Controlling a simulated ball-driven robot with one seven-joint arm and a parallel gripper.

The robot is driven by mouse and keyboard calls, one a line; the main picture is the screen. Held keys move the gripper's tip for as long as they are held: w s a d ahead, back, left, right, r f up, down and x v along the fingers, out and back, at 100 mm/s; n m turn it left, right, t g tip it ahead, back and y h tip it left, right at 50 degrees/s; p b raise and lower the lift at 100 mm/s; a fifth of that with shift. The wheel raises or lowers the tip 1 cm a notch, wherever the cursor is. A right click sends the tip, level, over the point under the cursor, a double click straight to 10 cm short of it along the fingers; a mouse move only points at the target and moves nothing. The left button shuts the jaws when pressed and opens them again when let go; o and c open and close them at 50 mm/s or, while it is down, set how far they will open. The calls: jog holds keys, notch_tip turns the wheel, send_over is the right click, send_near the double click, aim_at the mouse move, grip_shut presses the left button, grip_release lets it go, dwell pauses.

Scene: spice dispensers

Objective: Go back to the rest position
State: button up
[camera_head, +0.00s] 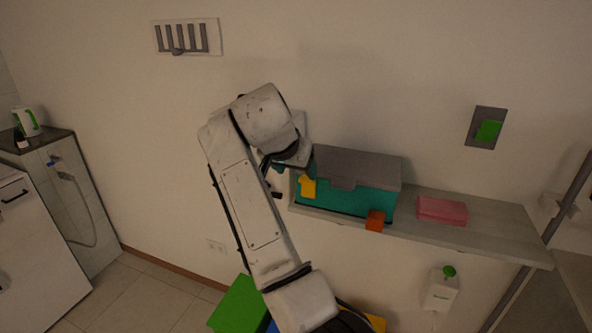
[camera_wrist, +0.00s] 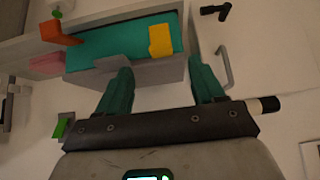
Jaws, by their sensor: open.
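My gripper (camera_wrist: 162,92) is open in the wrist view, its two teal fingers apart with nothing between them. In the head view my arm reaches up and bends down, with the gripper (camera_head: 279,178) partly hidden behind its end, near the left end of the wall shelf. A grey and teal box (camera_head: 372,167) stands on the shelf just right of the gripper. The wrist view shows the box's teal inside (camera_wrist: 115,45), the yellow block (camera_wrist: 160,40) and the orange block (camera_wrist: 58,33).
The shelf (camera_head: 490,232) also holds a pink block (camera_head: 442,210) to the right. A grey wall plate with a green part (camera_head: 488,130) is above it, a white dispenser (camera_head: 440,290) below. A rack (camera_head: 186,38) hangs at upper left. Open floor (camera_head: 140,290) lies at lower left.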

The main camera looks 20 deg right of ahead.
jog(key=s+d+f+n+g+y, duration=0.1)
jog(key=s+d+f, duration=0.2)
jog(key=s+f, duration=0.5)
jog(key=s+d+f+n+g, duration=0.1)
jog(key=s+d+f, duration=0.3)
jog(key=f, duration=0.6)
jog(key=s+d+f+n+g+y, duration=0.1)
jog(key=s+d+f+n, duration=0.15)
jog(key=s+f, duration=0.6)
jog(key=s+d+f+n+g+y, duration=0.1)
jog(key=s+f, duration=0.3)
jog(key=s, duration=1)
jog(key=s+d+f+n+g+y, duration=0.1)
jog(key=s+f, duration=0.3)
jog(key=s, duration=1)
jog(key=shift+s+d, duration=0.15)
jog(key=shift+s, duration=0.2)
